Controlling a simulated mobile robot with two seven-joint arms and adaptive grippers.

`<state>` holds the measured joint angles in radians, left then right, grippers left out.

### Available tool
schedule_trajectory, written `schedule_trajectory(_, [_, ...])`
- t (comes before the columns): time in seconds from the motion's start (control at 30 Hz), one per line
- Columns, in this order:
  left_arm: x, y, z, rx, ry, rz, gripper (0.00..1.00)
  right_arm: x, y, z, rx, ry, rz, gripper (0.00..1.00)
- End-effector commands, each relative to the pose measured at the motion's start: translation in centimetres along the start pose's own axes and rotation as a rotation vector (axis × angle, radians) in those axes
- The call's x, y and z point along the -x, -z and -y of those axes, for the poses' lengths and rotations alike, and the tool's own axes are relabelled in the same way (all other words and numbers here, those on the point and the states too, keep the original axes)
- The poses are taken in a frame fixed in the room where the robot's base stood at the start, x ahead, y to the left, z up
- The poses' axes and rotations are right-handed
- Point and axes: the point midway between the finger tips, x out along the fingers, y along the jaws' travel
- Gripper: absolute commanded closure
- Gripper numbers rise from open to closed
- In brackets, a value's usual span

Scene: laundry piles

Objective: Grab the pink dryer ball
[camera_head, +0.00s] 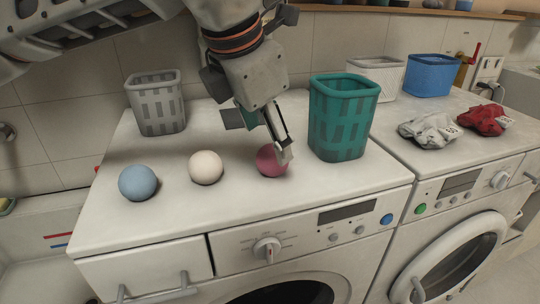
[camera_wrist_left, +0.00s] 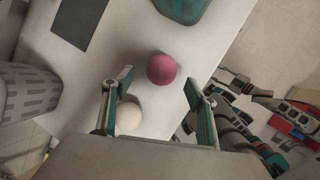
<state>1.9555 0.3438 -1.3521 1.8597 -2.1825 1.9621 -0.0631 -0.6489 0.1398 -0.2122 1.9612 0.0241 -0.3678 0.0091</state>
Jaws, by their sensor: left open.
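The pink dryer ball (camera_head: 270,163) sits on the white washer top, to the left of the teal basket, in the head view. My left gripper (camera_head: 283,150) hangs just above it and hides part of it. In the left wrist view the pink ball (camera_wrist_left: 161,69) lies ahead of and between the two spread fingers of my open left gripper (camera_wrist_left: 158,80). Nothing is held. A white ball (camera_head: 206,168) and a blue ball (camera_head: 138,183) rest to the left of the pink one. The white ball (camera_wrist_left: 128,114) shows close to one finger in the wrist view.
A teal basket (camera_head: 340,117) stands right of the pink ball. A grey basket (camera_head: 157,103) stands at the back left. Grey and red cloths (camera_head: 484,119) lie on the right machine, before a white and a blue basket (camera_head: 430,75). The washer's front edge is clear.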

Motion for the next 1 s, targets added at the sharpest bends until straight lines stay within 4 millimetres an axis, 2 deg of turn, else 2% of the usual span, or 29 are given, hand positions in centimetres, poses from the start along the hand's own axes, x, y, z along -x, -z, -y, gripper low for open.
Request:
schedule_trajectory(0.4, [-5.0,0.2,0.5,-0.001,0.003,-0.001,0.42,0.7,1.2,-0.1,0.0,0.0,-0.003,0.6])
schedule_trajectory(0.7, [-5.5,0.2,0.5,-0.001,0.001,0.002,0.42,0.7,1.2,-0.1,-0.001,0.0,-0.003,0.6])
schedule_trajectory(0.73, [-5.5,0.2,0.5,-0.001,0.001,0.002,0.45,0.7,1.2,-0.1,-0.001,0.0,-0.003,0.6])
schedule_trajectory(0.87, [-5.5,0.2,0.5,-0.001,0.001,0.002,0.78,0.7,1.2,-0.1,-0.001,0.0,-0.003,0.6])
schedule_trajectory(0.9, [-5.5,0.2,0.5,-0.001,0.001,0.001,0.82,0.7,1.2,-0.1,-0.001,0.0,-0.003,0.6])
schedule_trajectory(1.0, [-5.5,0.2,0.5,-0.001,0.001,0.002,0.82,0.7,1.2,-0.1,-0.001,0.0,-0.003,0.6])
